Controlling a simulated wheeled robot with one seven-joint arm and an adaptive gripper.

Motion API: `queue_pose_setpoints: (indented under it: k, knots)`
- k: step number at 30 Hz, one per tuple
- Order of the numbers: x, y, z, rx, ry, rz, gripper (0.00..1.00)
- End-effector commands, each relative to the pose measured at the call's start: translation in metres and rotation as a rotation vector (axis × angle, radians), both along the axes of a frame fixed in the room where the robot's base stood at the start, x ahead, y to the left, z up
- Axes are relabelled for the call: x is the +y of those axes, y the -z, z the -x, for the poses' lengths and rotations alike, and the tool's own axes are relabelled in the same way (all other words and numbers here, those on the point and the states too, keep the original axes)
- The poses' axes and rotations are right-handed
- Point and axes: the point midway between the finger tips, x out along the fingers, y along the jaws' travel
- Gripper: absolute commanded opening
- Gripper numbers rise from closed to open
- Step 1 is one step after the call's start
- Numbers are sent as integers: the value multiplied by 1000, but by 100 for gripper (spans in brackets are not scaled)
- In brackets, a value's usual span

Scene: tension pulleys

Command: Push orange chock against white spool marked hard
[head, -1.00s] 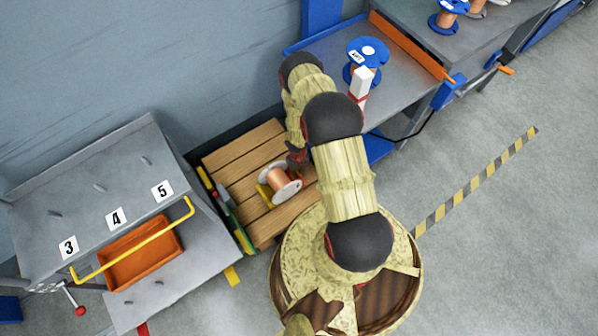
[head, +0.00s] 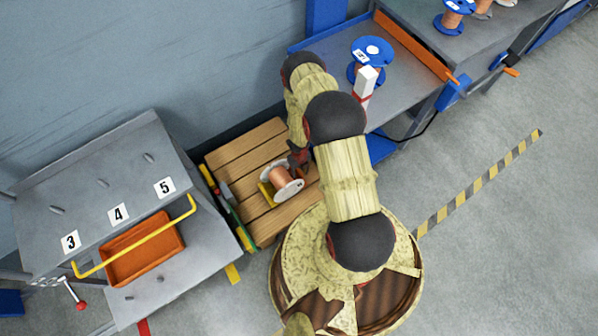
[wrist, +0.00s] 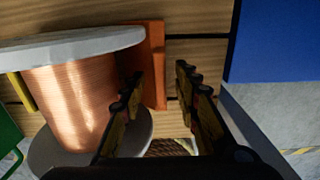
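The white-flanged spool (head: 285,181) wound with copper wire lies on its side on the wooden pallet (head: 243,160). It fills the left of the wrist view (wrist: 72,105); no "hard" marking is readable. The orange chock (wrist: 154,62) stands on the slats close beside the spool's right side in the wrist view; whether they touch I cannot tell. My gripper (wrist: 160,85) is open, its two black fingers apart. The chock's near end shows in line with the gap between them, nearer the left finger.
A yellow piece (head: 266,194) sits at the spool's other side. Green and yellow items (head: 226,207) lie along the pallet's left edge. A grey bench (head: 70,185) with an orange tray (head: 146,263) stands left. A blue spool (head: 372,50) stands on the upper-right table.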

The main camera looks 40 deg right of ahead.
Motion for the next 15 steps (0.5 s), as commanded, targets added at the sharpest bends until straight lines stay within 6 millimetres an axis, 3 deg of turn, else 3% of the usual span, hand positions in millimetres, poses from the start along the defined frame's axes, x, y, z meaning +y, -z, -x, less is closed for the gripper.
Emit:
queue_pose_setpoints:
  k: [8, 15]
  knots:
    - [0, -8, -1, -1, 0, 0, 32]
    - [-1, -52, -2, -3, 0, 1, 32]
